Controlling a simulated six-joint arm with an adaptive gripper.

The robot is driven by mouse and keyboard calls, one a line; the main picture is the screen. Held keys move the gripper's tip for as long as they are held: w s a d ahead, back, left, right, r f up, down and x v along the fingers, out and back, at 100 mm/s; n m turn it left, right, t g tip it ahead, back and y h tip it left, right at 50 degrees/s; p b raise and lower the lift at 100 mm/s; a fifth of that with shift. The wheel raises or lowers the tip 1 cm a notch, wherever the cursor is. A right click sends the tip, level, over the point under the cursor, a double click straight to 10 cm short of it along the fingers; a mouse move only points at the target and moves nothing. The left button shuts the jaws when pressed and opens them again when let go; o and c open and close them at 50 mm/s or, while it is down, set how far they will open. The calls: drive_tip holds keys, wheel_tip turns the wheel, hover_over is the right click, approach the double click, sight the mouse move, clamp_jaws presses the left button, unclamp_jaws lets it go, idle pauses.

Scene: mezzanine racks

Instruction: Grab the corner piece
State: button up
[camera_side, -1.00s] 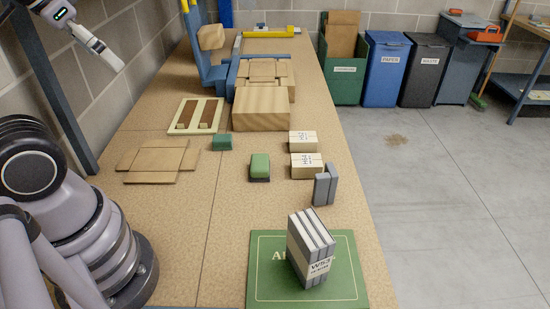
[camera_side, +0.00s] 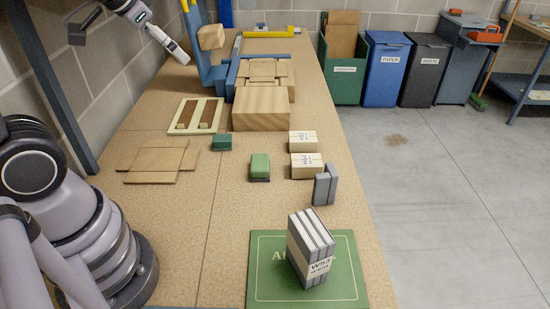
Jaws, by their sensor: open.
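A small grey upright piece with an angled, corner-like shape (camera_side: 325,184) stands near the right edge of the table, in front of the labelled cream blocks; I take it for the corner piece. My gripper (camera_side: 181,55) is at the upper left, above the far left part of the table and well away from that piece. It is open, seen small and from the side, with nothing visible in it.
A banded grey stack (camera_side: 311,249) stands on a green mat (camera_side: 262,285). Cream blocks (camera_side: 307,165), a green block (camera_side: 260,166), a dark green block (camera_side: 222,142), flat cardboard (camera_side: 158,160) and a wooden box (camera_side: 261,108) occupy the table.

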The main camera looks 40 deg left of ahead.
drive_tip(key=w+f+m, duration=0.2)
drive_tip(key=w+f, duration=0.3)
drive_tip(key=w, duration=0.4)
drive_tip(key=m+t+h, duration=0.4)
drive_tip(key=h, duration=0.5)
approach(327, 181)
drive_tip(key=a+f, duration=0.2)
drive_tip(key=a, duration=0.1)
drive_tip(key=x, duration=0.7)
drive_tip(key=shift+w+a+f, duration=0.1)
drive_tip(key=shift+w+f, duration=0.05)
drive_tip(key=shift+r+x, duration=0.1)
drive_tip(key=shift+x, duration=1.4)
drive_tip(key=shift+r+x, duration=0.15)
drive_tip(key=shift+x, duration=1.35)
drive_tip(key=shift+w, duration=0.1)
drive_tip(key=c, duration=0.8)
